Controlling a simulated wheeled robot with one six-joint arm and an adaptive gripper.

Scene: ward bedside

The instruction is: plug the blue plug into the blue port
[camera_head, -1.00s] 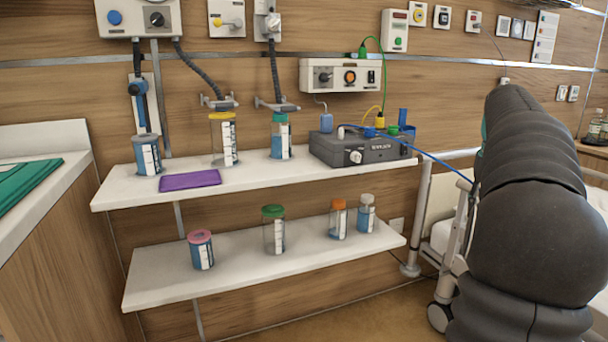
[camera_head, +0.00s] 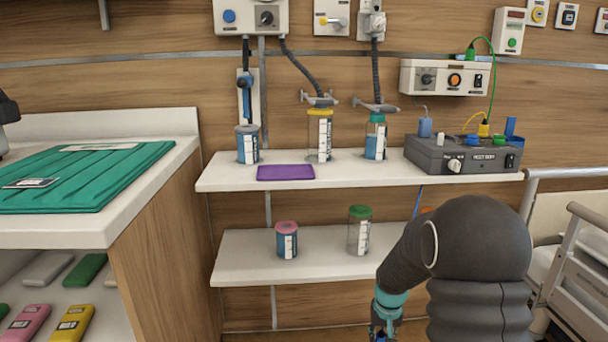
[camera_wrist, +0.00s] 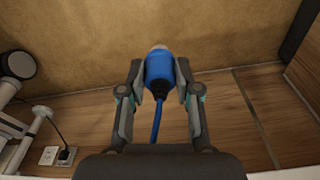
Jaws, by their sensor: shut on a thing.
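My gripper (camera_wrist: 160,78) is shut on the blue plug (camera_wrist: 160,72), whose pale tip points away from the wrist. A blue cable (camera_wrist: 156,122) runs from the plug back between the fingers. In the head view, my gripper (camera_head: 383,333) is low at the bottom edge, below and in front of the shelves; the plug is not clear there. A grey box (camera_head: 455,160) on the upper shelf has a blue fitting (camera_head: 473,140) on top. A round blue fitting (camera_head: 229,16) is on the wall unit. I cannot tell which is the blue port.
The upper shelf (camera_head: 350,179) holds several canisters and a purple pad (camera_head: 286,172). The lower shelf (camera_head: 320,262) holds a pink-lidded jar (camera_head: 287,240) and a green-lidded jar (camera_head: 359,230). A counter (camera_head: 80,235) stands left, a bed rail (camera_head: 570,245) right.

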